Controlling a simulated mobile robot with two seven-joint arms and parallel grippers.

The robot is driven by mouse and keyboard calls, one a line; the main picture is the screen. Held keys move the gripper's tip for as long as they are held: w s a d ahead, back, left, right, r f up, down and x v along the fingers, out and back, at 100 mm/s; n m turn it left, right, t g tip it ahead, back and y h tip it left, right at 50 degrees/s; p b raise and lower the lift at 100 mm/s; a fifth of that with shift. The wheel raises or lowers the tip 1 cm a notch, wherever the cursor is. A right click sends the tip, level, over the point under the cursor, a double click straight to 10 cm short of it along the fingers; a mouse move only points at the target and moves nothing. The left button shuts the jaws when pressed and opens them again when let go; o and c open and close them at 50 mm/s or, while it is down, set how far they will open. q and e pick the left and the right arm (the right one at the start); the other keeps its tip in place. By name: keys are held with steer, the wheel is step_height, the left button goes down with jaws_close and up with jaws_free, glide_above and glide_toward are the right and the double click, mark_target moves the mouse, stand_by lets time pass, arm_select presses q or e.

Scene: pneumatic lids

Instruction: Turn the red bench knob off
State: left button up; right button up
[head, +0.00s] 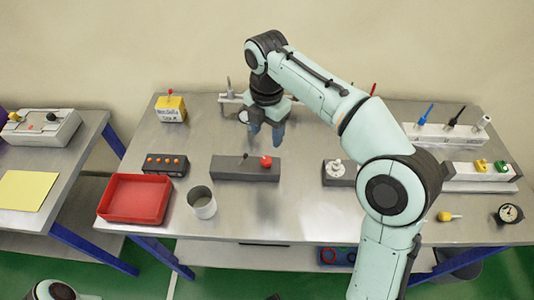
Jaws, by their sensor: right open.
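A red knob (266,161) stands on the right part of a dark grey block (236,174) in the middle of the metal bench. A small black lever (245,156) stands on the same block, left of the red knob. My right gripper (266,138) points down, open and empty, behind and above the block. It shows close to the red knob in the picture but apart from it; the exact height gap is hard to tell. My left gripper is out of view.
A grey cup (201,203), a red tray (136,198) and a box with orange buttons (164,165) stand to the left. A yellow box (170,107) with a red button is behind.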

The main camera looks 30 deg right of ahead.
mark_target(267, 159)
step_height(267, 159, down, 10)
steer(key=shift+f+b, duration=0.15)
steer(key=shift+b, duration=0.95)
steer(key=c, duration=1.1)
